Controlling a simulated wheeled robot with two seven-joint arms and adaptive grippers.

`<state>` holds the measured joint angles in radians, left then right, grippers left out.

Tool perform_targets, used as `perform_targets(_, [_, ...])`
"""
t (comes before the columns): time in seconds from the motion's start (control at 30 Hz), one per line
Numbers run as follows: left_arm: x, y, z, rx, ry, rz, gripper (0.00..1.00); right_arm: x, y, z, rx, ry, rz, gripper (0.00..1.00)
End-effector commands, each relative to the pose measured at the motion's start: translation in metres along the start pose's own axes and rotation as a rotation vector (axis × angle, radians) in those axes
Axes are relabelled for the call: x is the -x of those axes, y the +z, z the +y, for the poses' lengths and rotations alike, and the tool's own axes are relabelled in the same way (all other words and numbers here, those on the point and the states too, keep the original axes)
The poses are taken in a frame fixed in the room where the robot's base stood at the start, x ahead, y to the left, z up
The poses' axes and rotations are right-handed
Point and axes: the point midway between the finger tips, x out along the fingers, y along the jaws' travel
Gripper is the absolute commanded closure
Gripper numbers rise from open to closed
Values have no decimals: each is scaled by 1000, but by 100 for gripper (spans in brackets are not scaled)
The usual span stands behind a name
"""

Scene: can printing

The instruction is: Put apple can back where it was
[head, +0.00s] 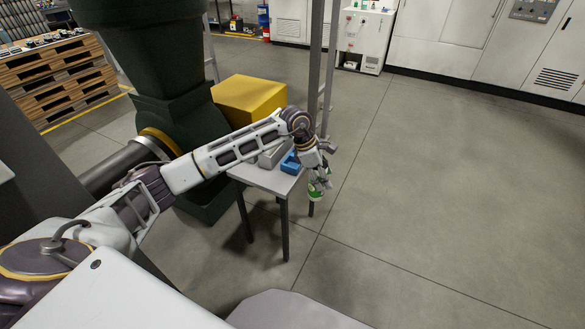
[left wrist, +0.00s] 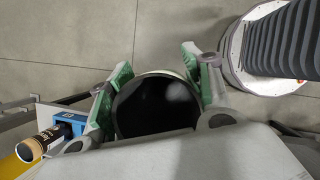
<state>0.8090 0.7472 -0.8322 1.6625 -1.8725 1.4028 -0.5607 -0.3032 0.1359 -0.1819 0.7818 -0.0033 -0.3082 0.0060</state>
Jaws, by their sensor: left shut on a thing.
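My left gripper (head: 319,176) is shut on a can (head: 316,193) that shows green and white below the fingers. The can hangs just off the right edge of a small grey table (head: 262,180), with floor behind it. In the left wrist view, the gripper (left wrist: 155,82) has a green-padded finger on each side of the can, whose dark round end (left wrist: 155,108) faces the camera. Its label cannot be read, so I cannot tell if it is the apple can. My right gripper is not in view.
A blue holder (head: 290,163) sits on the table. A yellow box (head: 250,98) and grey posts stand behind. The floor to the right is clear.

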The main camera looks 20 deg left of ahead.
Motion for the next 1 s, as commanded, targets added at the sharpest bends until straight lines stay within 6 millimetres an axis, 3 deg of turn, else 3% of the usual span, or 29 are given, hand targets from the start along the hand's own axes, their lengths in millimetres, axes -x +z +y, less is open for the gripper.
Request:
perform_targets(0.6, [21, 22, 21, 369, 166, 0, 61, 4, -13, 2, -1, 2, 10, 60])
perform_targets(1.0, [-10, 7, 21, 369, 164, 1, 61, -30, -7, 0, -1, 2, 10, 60])
